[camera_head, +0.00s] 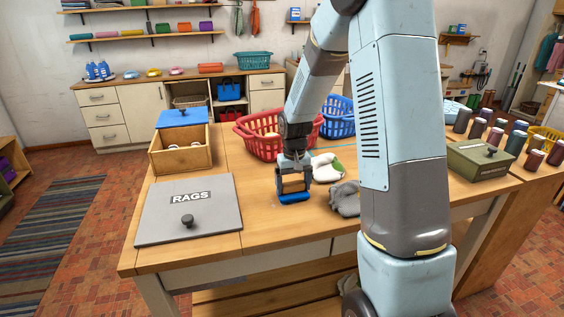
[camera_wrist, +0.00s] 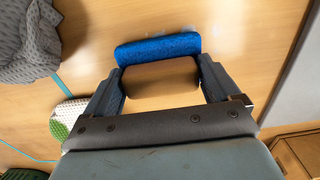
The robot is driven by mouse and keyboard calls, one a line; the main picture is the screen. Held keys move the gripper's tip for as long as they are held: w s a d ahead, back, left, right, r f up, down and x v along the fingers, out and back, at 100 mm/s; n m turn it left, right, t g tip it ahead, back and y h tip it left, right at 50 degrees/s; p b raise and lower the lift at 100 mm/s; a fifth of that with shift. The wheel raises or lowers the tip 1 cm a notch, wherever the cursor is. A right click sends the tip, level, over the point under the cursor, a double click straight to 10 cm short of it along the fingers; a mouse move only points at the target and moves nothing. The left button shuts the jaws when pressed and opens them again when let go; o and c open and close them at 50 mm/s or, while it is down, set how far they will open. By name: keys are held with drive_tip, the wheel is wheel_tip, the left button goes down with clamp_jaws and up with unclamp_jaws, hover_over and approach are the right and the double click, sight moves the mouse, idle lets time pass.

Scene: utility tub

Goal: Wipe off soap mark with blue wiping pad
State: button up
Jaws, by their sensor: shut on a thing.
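The blue wiping pad (camera_head: 294,198) has a tan block on its back and sits low over the wooden table in front of the red basket. My gripper (camera_head: 294,184) points down and is shut on the tan block. In the wrist view the blue pad (camera_wrist: 158,47) shows just beyond the fingers, with the block between them. Whether the pad touches the wood is hard to tell.
A grey RAGS lid (camera_head: 188,212) with a knob lies left of the pad. A wooden box (camera_head: 168,160) stands behind it. A red basket (camera_head: 258,146) is behind my gripper. Grey cloth (camera_head: 346,199) and a white-green cloth (camera_head: 326,167) lie right. The front tabletop is mostly bare.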

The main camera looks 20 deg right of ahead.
drive_tip(key=shift+w+f, duration=0.1)
drive_tip(key=shift+w, duration=0.25)
wheel_tip(320, 180, up, 2)
drive_tip(key=shift+w+r, duration=0.15)
drive_tip(key=shift+r, duration=0.1)
drive_tip(key=shift+w+r, duration=0.15)
drive_tip(key=shift+r, duration=2.5)
drive_tip(key=shift+a, duration=0.1)
